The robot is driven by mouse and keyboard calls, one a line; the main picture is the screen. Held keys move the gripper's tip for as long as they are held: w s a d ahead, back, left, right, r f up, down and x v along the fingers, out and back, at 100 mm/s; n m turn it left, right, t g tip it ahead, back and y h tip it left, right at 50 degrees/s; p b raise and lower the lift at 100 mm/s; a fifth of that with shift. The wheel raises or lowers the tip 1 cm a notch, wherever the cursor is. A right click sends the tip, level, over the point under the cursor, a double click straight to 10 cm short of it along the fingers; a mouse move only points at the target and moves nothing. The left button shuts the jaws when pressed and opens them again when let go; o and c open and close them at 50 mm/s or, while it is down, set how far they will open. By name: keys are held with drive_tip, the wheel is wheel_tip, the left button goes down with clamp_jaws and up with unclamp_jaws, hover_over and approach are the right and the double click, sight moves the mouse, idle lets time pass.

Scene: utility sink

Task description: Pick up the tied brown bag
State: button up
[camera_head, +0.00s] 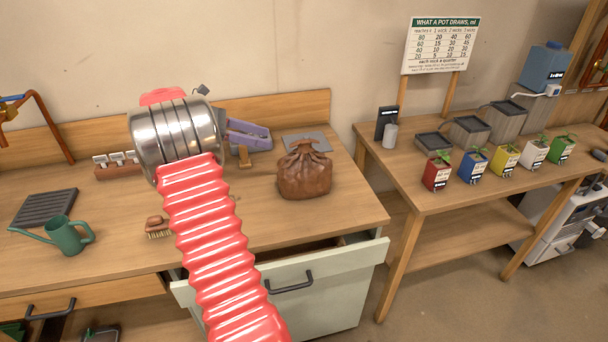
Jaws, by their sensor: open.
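The tied brown bag (305,174) stands upright on the wooden workbench, right of the middle. It looks like creased brown leather, gathered and tied at the neck. My arm, a red ribbed sleeve with a banded metal drum, reaches over the bench to the left of the bag. The jaws of my gripper do not show; the drum and sleeve hide what lies beyond them. The bag stands clear of the visible arm.
A green watering can (68,236), a brush (158,228) and a purple caddy (246,135) are on the bench. A pale green drawer (290,282) below the bag is partly pulled out. Several potted seedlings stand on the right table (425,195).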

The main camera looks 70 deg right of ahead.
drive_tip(key=shift+s+d+f, duration=0.1)
drive_tip(key=shift+s+d, duration=0.1)
drive_tip(key=shift+d, duration=0.15)
approach(305, 148)
drive_tip(key=shift+w+d+x, duration=0.1)
drive_tip(key=shift+d+x, duration=0.05)
drive_tip(key=shift+x, duration=0.7)
drive_tip(key=shift+w+d+x, duration=0.1)
drive_tip(key=shift+d+x, duration=0.1)
drive_tip(key=shift+x, duration=0.65)
drive_tip(key=shift+w+d+x, duration=0.1)
drive_tip(key=shift+d+x, duration=0.05)
drive_tip(key=shift+x, duration=0.7)
drive_tip(key=shift+s, duration=0.1)
drive_tip(key=shift+x, duration=2.55)
